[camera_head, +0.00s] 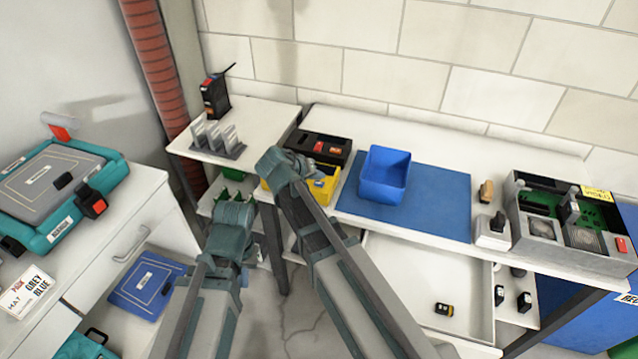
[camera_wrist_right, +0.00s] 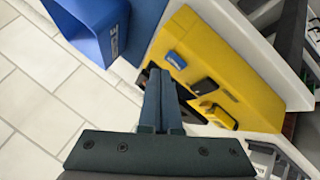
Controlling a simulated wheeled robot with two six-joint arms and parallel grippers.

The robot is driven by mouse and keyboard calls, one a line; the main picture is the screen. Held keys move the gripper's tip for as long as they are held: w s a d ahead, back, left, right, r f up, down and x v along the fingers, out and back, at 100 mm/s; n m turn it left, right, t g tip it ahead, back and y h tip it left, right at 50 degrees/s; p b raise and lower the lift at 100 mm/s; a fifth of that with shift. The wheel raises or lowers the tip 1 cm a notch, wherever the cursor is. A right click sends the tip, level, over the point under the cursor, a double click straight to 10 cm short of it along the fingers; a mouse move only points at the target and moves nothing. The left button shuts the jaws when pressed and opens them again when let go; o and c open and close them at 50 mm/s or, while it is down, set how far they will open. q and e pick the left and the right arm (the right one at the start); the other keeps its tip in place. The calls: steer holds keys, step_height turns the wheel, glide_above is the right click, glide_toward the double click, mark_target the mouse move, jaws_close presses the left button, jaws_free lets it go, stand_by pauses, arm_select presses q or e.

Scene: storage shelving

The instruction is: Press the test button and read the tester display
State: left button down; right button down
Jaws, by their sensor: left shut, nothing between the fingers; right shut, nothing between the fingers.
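A grey case (camera_head: 545,228) with green circuit boards, round grilles, a yellow label and a small red part (camera_head: 621,244) stands at the right end of the bench. A black upright device (camera_head: 214,97) with a red part stands on the left shelf. I cannot tell which is the tester, and no display is readable. My right gripper (camera_head: 280,163) is over the yellow bin (camera_head: 325,188); its fingers (camera_wrist_right: 162,97) are shut and empty. My left gripper (camera_head: 232,214) is lower and further left, shut, its fingertips hard to make out.
A blue bin (camera_head: 384,172) stands on a blue mat (camera_head: 425,205). A black tray (camera_head: 302,139) with red pieces lies behind the yellow bin. A teal case (camera_head: 115,172) lies at left.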

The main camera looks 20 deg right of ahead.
steer(key=shift+f+b, duration=0.4)
steer(key=shift+b, duration=0.05)
steer(key=shift+f+b, duration=0.4)
stand_by(0.6)
steer(key=shift+r, duration=0.15)
stand_by(0.3)
steer(key=shift+r+p, duration=0.7)
steer(key=shift+p, duration=0.15)
step_height(320, 180, up, 5)
steer(key=p, duration=0.5)
